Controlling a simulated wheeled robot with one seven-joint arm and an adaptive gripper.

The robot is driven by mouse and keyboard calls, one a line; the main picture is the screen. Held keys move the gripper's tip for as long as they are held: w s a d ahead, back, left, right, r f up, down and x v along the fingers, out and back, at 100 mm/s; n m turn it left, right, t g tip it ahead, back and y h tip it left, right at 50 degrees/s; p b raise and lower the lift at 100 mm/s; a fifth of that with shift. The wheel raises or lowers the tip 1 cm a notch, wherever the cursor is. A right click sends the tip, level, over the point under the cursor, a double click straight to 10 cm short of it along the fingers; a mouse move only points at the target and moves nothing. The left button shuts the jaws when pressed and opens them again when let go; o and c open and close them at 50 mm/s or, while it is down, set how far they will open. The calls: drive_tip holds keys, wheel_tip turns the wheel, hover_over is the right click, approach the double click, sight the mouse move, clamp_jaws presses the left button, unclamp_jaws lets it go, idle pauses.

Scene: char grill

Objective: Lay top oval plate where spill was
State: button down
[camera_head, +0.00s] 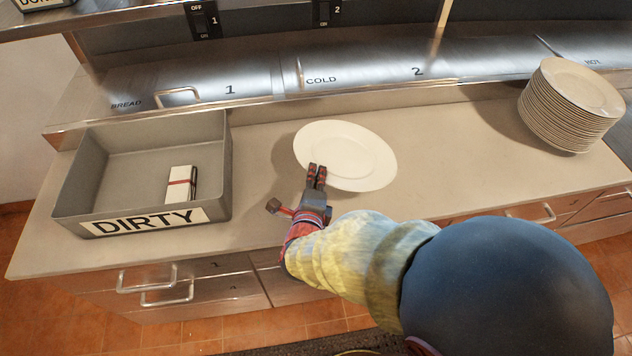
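A white oval plate (350,150) is at the middle of the counter. My gripper (317,170) is at the plate's near left rim, its two fingers close together over the rim. A shadow shows on the counter around the plate's left and near edges, so it may be slightly above the surface; I cannot tell for sure. Whether the fingers pinch the rim is also hard to tell. A tall stack of white oval plates (562,118) stands at the right end of the counter. No spill is visible on the counter.
A grey bin (72,190) labelled DIRTY stands on the left, holding a white folded cloth (179,184) with a red band. A steel ledge with labelled lids (355,85) runs behind. The counter (450,140) is clear between the plate and the stack.

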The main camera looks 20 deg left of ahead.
wheel_tip(320, 180, down, 3)
drive_tip(key=shift+f+b, duration=0.1)
drive_tip(key=shift+b, duration=0.6)
drive_tip(key=shift+r, duration=0.2)
drive_tip(key=shift+f, duration=0.15)
drive_tip(key=c, duration=2.5)
unclamp_jaws()
drive_tip(key=shift+f, duration=0.15)
drive_tip(key=shift+c, duration=0.2)
drive_tip(key=shift+o, duration=1.1)
